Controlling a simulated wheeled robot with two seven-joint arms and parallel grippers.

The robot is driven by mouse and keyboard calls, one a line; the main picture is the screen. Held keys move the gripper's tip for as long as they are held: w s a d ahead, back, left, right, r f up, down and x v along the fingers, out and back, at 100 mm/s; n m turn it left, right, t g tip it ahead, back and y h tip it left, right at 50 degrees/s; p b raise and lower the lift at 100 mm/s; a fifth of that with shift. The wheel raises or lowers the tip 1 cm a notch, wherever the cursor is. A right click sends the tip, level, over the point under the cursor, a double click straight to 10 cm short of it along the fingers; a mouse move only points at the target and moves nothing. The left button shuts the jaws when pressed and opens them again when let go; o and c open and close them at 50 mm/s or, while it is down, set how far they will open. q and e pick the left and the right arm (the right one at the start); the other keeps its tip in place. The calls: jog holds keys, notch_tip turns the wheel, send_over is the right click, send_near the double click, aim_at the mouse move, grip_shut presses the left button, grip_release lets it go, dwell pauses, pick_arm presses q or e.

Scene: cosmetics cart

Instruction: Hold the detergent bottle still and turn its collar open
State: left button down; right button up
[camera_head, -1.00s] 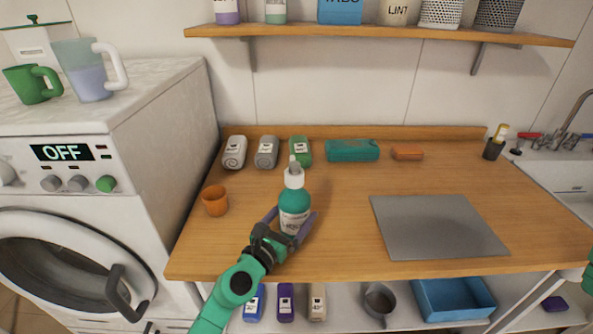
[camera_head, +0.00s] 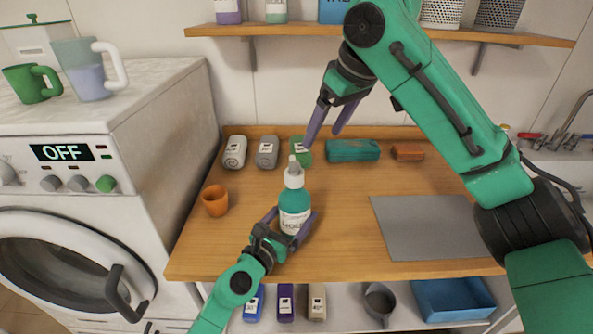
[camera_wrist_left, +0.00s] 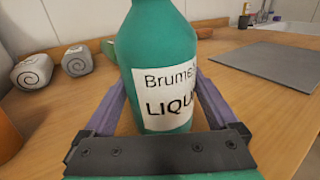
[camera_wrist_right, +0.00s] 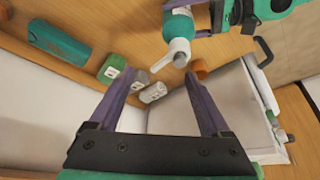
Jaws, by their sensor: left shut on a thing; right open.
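The teal detergent bottle (camera_head: 294,205) stands upright on the wooden counter, with a white label and a white collar and nozzle (camera_head: 294,174) on top. My left gripper (camera_head: 291,221) is shut on the bottle's lower body, a finger on each side. The left wrist view shows the bottle (camera_wrist_left: 160,60) between the purple fingers, its top out of frame. My right gripper (camera_head: 326,137) is open and empty, above the back of the counter, up and to the right of the collar. In the right wrist view, the collar and nozzle (camera_wrist_right: 177,50) lie beyond the open fingers.
An orange cup (camera_head: 215,201) stands left of the bottle. Rolled towels, a green item, a teal pack (camera_head: 352,150) and an orange block (camera_head: 407,152) line the back. A grey mat (camera_head: 430,228) lies right. A shelf (camera_head: 270,31) hangs above.

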aim_at(299, 167)
jog(key=shift+g, duration=0.3)
jog(key=a+f, duration=0.1)
jog(key=f, duration=0.2)
jog(key=a+f, duration=0.2)
jog(key=f, duration=0.1)
jog(key=w+a+f, duration=0.1)
jog(key=a+f, duration=0.1)
jog(key=f, duration=0.2)
jog(key=shift+a+f, duration=0.1)
jog(key=shift+a, duration=0.05)
grip_shut()
